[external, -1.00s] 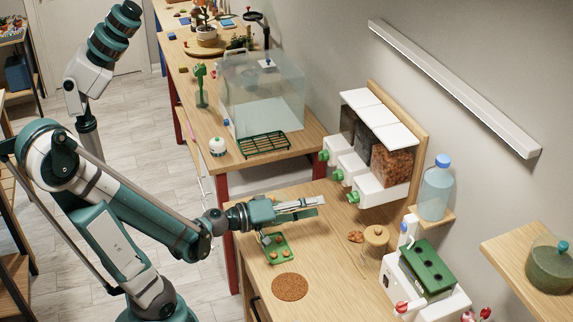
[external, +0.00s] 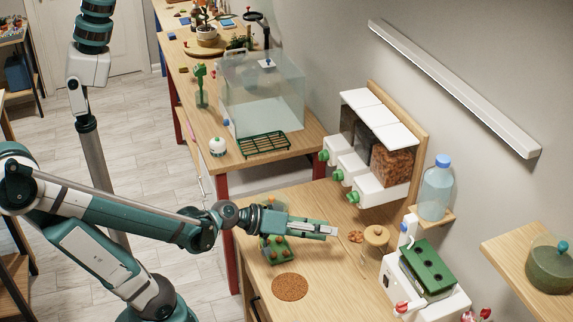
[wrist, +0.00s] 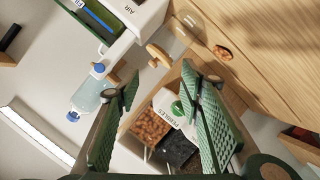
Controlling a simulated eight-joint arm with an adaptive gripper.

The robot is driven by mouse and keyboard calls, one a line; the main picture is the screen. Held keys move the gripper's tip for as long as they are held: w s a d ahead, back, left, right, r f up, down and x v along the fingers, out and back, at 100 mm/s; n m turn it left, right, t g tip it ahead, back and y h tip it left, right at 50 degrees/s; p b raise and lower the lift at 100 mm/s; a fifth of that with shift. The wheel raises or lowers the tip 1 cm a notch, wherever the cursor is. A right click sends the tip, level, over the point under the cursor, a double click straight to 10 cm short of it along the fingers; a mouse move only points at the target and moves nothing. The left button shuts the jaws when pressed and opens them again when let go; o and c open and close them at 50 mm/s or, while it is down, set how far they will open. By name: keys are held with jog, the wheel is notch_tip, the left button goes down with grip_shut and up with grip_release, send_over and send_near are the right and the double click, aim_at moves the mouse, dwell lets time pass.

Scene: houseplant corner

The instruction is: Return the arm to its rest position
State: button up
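My gripper (external: 330,231) is held over the wooden worktop in the external view, pointing right toward the wall. In the wrist view its two green ridged fingers stand apart, so my gripper (wrist: 160,82) is open, with nothing between the fingertips. My arm reaches in from the left, bent at the elbow. A green tray (external: 284,253) holding small reddish-brown items lies on the worktop below the gripper, partly hidden by it.
Bins with white lids (external: 377,118) stand against the wall. A water bottle (external: 436,192), a white machine with a green top (external: 428,262), a round wooden lid (external: 376,236) and a cork mat (external: 290,287) are nearby. A glass tank (external: 262,95) stands on the back bench.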

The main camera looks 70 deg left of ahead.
jog(key=s+d+f+m+g, duration=0.2)
jog(key=s+d+m+g, duration=0.2)
jog(key=s+d, duration=0.1)
jog(key=s+a+r+m+g+y, duration=0.1)
jog(key=s+a+m+g+y, duration=0.1)
jog(key=s, duration=0.4)
jog(key=shift+s+a+g+y, duration=0.15)
jog(key=shift+s+g+y, duration=0.15)
jog(key=shift+s+y, duration=0.15)
jog(key=shift+r, duration=0.1)
dwell(2.8)
